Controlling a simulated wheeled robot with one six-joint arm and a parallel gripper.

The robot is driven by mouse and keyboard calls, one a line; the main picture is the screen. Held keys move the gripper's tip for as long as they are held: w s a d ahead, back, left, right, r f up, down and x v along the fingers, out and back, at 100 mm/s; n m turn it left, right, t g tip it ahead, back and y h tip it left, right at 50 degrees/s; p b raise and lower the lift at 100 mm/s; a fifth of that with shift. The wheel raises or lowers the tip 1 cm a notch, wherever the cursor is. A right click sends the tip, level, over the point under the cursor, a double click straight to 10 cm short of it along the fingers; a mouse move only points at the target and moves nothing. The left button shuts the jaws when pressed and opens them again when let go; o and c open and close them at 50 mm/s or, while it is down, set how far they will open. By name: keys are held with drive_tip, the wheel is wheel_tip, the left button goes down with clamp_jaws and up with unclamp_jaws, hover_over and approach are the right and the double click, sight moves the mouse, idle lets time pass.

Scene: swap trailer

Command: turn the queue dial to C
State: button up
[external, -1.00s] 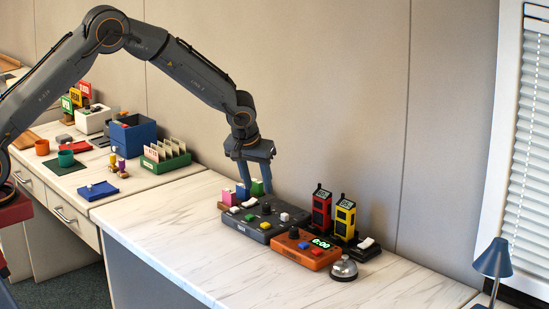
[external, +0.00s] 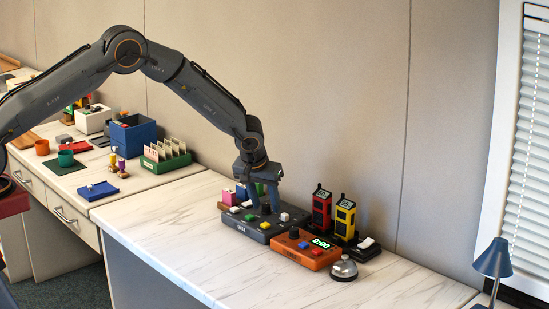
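A dark grey console (external: 246,229) lies on the marble-topped counter. It carries a black knob (external: 265,209) and several coloured buttons. My gripper (external: 264,207) points down over the console with its blue fingers apart, one on each side of this knob. I cannot tell whether the fingers touch it. A second black knob (external: 294,233) sits on the orange timer box (external: 306,253) in front. No dial letters are readable, so I cannot tell which knob is the queue dial or where it points.
Red (external: 321,208) and yellow (external: 344,220) handheld radios stand behind the orange box. A silver bell (external: 344,268) is at its right. Pink and green blocks stand close behind my gripper. The counter's front left is clear.

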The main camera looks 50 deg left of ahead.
drive_tip(key=shift+c, duration=0.5)
clamp_jaws()
